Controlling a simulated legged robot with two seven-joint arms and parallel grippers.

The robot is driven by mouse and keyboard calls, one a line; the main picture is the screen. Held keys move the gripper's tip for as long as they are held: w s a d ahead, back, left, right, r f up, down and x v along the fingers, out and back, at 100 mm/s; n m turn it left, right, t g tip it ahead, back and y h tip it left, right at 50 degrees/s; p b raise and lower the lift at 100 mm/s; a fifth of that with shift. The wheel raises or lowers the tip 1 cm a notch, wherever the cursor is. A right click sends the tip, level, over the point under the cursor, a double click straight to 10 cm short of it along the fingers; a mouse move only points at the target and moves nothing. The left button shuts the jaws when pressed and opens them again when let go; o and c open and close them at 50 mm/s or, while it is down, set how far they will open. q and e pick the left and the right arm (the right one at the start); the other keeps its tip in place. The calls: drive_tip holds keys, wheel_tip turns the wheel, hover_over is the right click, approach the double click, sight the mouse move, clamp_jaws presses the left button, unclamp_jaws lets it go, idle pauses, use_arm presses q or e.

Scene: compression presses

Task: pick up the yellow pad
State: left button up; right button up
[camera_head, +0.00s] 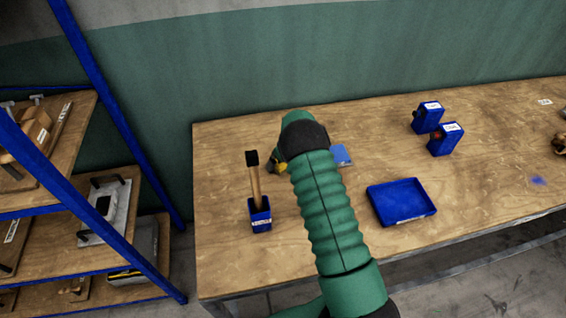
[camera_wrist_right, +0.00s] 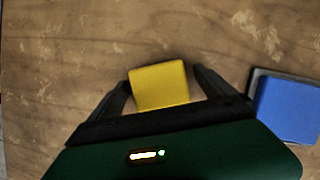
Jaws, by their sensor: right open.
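The yellow pad (camera_wrist_right: 159,85) lies on the wooden table in the right wrist view, a small block with rounded corners. My right gripper (camera_wrist_right: 165,82) is open, with one dark finger on each side of the pad. Small gaps show between the fingers and the pad, and its lower edge is hidden by the gripper body. In the head view my green right arm reaches over the table and hides most of the gripper and pad. My left gripper is not in view.
A blue pad (camera_wrist_right: 288,108) lies close to the right of my gripper. A blue tray (camera_head: 402,201) and two blue boxes (camera_head: 445,139) (camera_head: 427,117) are to the right. A shelf rack (camera_head: 118,120) stands left.

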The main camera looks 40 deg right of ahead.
drive_tip(key=c, duration=1.6)
drive_tip(key=shift+o, duration=0.2)
wheel_tip(320, 180, up, 10)
drive_tip(key=shift+r, duration=0.1)
